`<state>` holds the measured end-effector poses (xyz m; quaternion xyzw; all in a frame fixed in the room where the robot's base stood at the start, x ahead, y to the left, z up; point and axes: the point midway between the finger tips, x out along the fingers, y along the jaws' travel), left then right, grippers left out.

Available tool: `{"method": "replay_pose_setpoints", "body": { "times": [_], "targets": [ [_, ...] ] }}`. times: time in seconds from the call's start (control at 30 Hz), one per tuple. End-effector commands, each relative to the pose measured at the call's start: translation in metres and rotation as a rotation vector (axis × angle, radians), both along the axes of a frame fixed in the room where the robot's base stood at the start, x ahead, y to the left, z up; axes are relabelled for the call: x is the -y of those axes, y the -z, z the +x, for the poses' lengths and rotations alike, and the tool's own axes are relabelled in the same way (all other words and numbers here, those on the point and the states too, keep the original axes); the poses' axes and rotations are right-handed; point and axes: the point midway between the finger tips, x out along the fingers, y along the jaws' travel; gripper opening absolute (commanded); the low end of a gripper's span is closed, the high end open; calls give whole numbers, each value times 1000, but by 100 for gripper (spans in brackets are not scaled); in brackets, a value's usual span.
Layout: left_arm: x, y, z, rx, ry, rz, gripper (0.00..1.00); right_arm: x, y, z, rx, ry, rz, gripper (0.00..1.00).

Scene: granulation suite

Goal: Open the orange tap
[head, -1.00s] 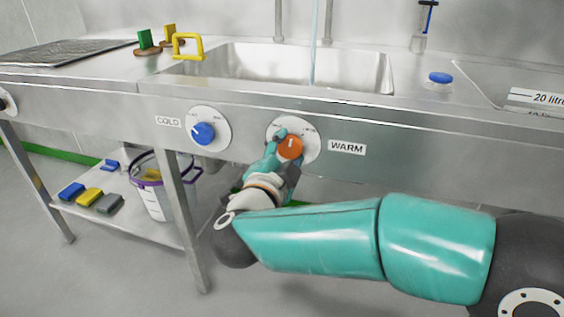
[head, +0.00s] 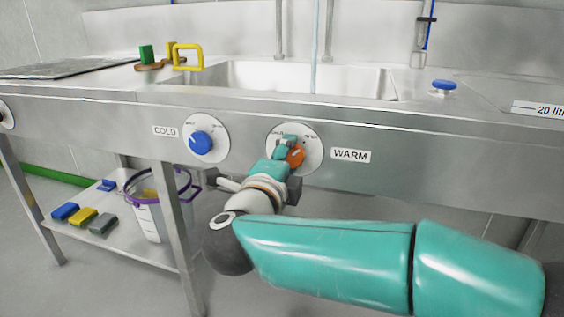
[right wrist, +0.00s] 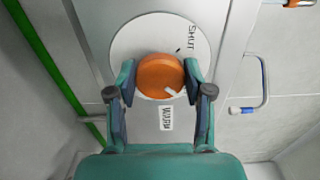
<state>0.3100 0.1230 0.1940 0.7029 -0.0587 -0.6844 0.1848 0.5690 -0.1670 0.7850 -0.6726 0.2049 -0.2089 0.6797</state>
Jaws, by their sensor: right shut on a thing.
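The orange tap (head: 296,156) is a round knob on a white dial (head: 310,134) on the steel front panel, left of the WARM label (head: 351,155). My right gripper (head: 289,147) is shut on the orange tap and partly hides it in the head view. In the right wrist view the orange tap (right wrist: 160,74) sits between the two fingers of the gripper (right wrist: 160,84). A white mark on the knob points to the lower right there, away from the word SHUT on the dial. My left gripper is in neither view.
A blue tap (head: 200,143) on its own dial is to the left, by the COLD label. The sink (head: 240,76) is above. A thin pale vertical streak (head: 316,50) hangs over it. A bucket (head: 150,222) stands on the lower shelf.

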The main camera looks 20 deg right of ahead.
Motion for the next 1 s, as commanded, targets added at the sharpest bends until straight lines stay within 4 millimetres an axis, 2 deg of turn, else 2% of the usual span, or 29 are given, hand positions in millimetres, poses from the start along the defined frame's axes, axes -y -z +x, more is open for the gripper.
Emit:
{"method": "replay_pose_setpoints", "body": {
  "times": [0.37, 0.4, 0.5, 0.53, 0.87, 1.0],
  "targets": [
    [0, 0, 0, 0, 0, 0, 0, 1, 0, 0, 3, 2, 6, 16],
    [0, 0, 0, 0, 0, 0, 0, 1, 0, 0, 3, 2, 6, 58],
    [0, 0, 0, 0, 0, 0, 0, 1, 0, 0, 3, 1, 6, 74],
    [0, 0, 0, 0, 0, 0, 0, 1, 0, 0, 3, 1, 6, 76],
    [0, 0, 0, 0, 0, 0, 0, -1, 0, -1, 1, 0, 4, 76],
    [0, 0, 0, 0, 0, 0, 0, -8, 1, -9, 1, -4, 4, 76]
  ]
}}
